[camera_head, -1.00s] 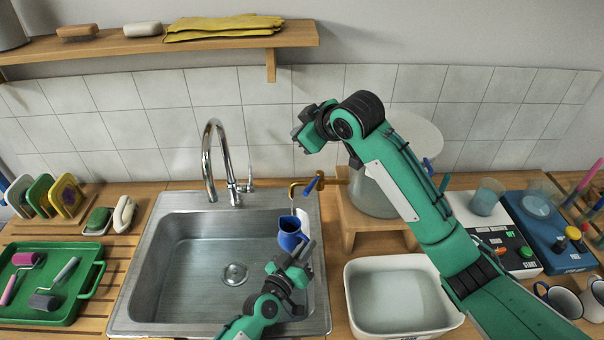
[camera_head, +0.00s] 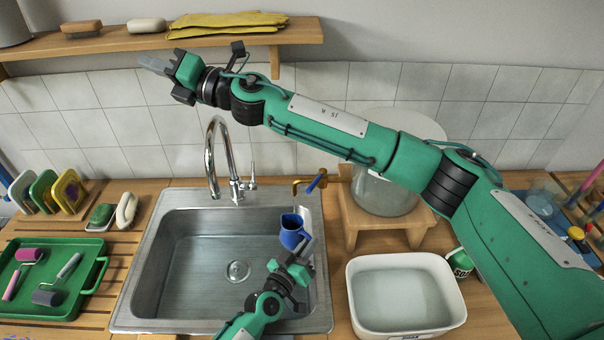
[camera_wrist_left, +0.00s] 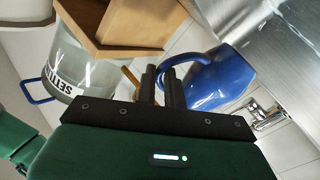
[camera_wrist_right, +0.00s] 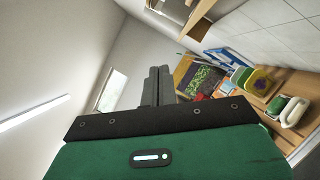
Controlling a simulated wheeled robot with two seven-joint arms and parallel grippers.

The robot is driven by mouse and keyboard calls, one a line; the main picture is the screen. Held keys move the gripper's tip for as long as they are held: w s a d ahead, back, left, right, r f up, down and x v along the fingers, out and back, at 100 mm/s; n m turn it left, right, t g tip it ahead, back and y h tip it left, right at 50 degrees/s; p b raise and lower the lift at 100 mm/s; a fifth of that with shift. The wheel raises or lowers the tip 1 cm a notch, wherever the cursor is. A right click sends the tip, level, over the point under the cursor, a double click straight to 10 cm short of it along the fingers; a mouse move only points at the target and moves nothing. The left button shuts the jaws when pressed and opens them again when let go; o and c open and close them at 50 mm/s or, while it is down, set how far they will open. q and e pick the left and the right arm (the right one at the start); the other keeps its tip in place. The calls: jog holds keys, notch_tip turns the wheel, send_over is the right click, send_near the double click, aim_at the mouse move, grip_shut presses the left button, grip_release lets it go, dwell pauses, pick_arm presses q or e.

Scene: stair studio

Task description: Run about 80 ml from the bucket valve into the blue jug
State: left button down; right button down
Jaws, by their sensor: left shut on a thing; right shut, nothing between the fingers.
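The blue jug (camera_head: 292,234) is over the right side of the sink, held by its handle. My left gripper (camera_head: 297,262) is shut on that handle; the left wrist view shows the jug (camera_wrist_left: 222,82) beside the fingers (camera_wrist_left: 161,85). The jug's mouth is below the brass bucket valve (camera_head: 295,187) in the head view; exact alignment is unclear. The valve's blue lever (camera_head: 316,181) shows, and I see no stream. The clear bucket (camera_head: 385,192) stands on a wooden stand (camera_head: 350,220). The jug's contents are hidden. My right gripper (camera_head: 160,66) is shut and empty, high at the left near the shelf.
The steel sink (camera_head: 150,255) has a tall faucet (camera_head: 212,150). A white basin (camera_head: 355,295) of water stands right of it. A green tray (camera_head: 92,300) with rollers lies left. A wall shelf (camera_head: 110,45) is close to my right gripper. My right arm crosses in front of the bucket.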

notch_tip(320, 180, down, 4)
jog(key=s+a+n+g+h, duration=0.1)
jog(key=a+n+g+h, duration=0.15)
jog(key=n+g, duration=0.4)
jog(key=n+g+h, duration=0.2)
jog(key=h, duration=1.8)
send_near(316, 181)
notch_tip(316, 181, down, 7)
jog(key=a, duration=0.3)
jog(key=shift+s+d+f, duration=0.1)
jog(key=shift+s+d, duration=0.85)
